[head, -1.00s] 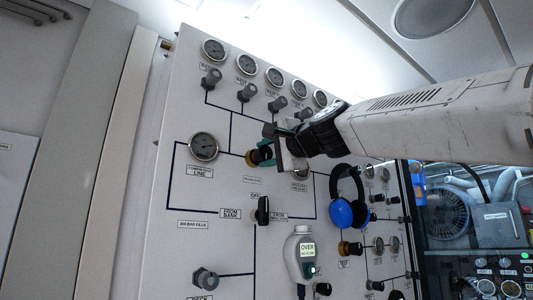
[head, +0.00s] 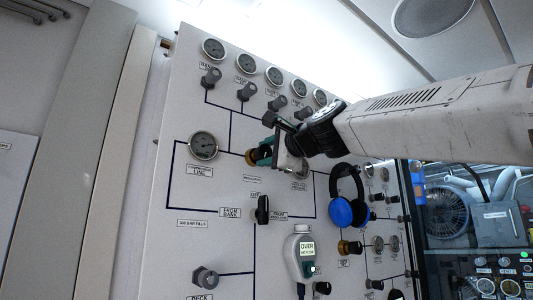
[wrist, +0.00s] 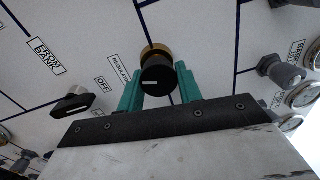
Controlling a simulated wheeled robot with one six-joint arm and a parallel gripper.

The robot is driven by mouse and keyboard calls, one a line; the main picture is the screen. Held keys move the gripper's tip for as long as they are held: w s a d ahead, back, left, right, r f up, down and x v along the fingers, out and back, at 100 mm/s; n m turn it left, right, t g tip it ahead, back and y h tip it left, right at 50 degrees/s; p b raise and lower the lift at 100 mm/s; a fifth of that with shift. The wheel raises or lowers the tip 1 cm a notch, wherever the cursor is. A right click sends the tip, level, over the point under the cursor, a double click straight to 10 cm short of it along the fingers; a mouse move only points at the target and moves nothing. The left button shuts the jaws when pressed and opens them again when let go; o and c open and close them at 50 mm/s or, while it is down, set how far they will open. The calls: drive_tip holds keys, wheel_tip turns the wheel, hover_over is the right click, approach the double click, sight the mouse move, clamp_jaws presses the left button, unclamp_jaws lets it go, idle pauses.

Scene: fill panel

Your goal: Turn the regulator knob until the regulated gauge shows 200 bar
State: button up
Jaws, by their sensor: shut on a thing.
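The regulator knob, black with a brass collar, shows between my green fingertips in the wrist view (wrist: 158,80). My gripper (head: 266,152) is shut on it, one finger on each side. In the head view only the brass collar (head: 251,157) shows clearly, and my gripper hides most of the knob. The regulated gauge (head: 300,172) sits right of the knob, largely covered by my gripper, and its reading cannot be seen. The compressor line gauge (head: 203,146) is left of the knob, with its needle too small to read.
Blue headphones (head: 348,205) hang on the panel below my arm. A black selector handle (head: 262,210) and a white device reading OVER (head: 303,255) are lower down. A row of gauges with grey knobs (head: 247,92) runs along the top.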

drive_tip(key=o, duration=1)
drive_tip(key=shift+a+f, duration=0.1)
drive_tip(key=shift+f, duration=0.1)
drive_tip(key=shift+r, duration=0.1)
drive_tip(key=shift+s+d, duration=0.2)
drive_tip(key=v, duration=0.7)
drive_tip(key=shift+s, duration=0.15)
drive_tip(key=shift+c, duration=0.3)
idle(0.7)
